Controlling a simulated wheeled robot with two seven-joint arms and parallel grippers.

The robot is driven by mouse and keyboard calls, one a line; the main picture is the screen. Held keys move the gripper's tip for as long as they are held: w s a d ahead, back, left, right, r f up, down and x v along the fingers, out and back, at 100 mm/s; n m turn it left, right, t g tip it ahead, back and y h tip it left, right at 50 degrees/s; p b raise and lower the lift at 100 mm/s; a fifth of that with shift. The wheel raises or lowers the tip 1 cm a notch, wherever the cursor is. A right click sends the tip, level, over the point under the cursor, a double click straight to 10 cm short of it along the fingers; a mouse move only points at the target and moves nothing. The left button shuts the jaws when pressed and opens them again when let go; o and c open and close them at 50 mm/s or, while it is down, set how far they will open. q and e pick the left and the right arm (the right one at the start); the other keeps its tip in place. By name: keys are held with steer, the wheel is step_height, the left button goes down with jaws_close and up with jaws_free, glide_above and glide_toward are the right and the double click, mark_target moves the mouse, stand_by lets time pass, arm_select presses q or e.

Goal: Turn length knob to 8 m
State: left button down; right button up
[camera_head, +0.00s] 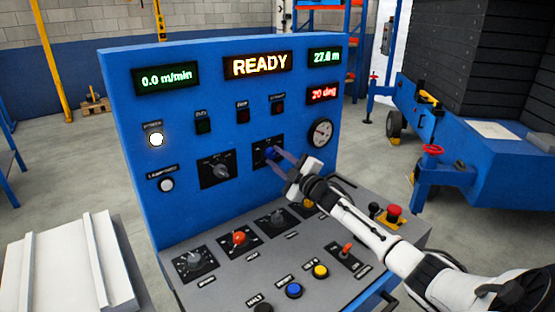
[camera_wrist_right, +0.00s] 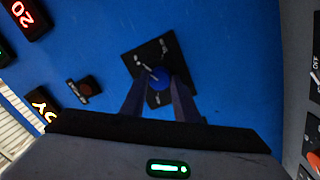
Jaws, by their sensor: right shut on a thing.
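My right gripper (camera_head: 282,160) reaches the upright blue panel from the right. Its two fingers are shut on a small blue knob (camera_head: 270,152) on a black plate. The right wrist view shows this blue knob (camera_wrist_right: 160,78) between the fingertips, with a pale pointer mark towards its upper left. The plate's labels are too small to read, so I cannot tell whether this is the length knob. The green display (camera_head: 326,57) at the upper right seems to read 27.0 m. My left gripper is not in view.
A black knob (camera_head: 220,171) sits left of the blue one and a round gauge (camera_head: 320,133) right of it. The sloping console below carries several knobs, buttons and a red emergency button (camera_head: 393,211). The centre display (camera_head: 258,65) reads READY.

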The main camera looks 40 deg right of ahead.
steer(key=o, duration=1)
steer(key=shift+o, duration=0.2)
steer(key=s+a, duration=0.1)
steer(key=s, duration=0.9)
steer(key=shift+a+f, duration=0.25)
steer(key=shift+f, duration=0.1)
steer(key=shift+s, duration=0.1)
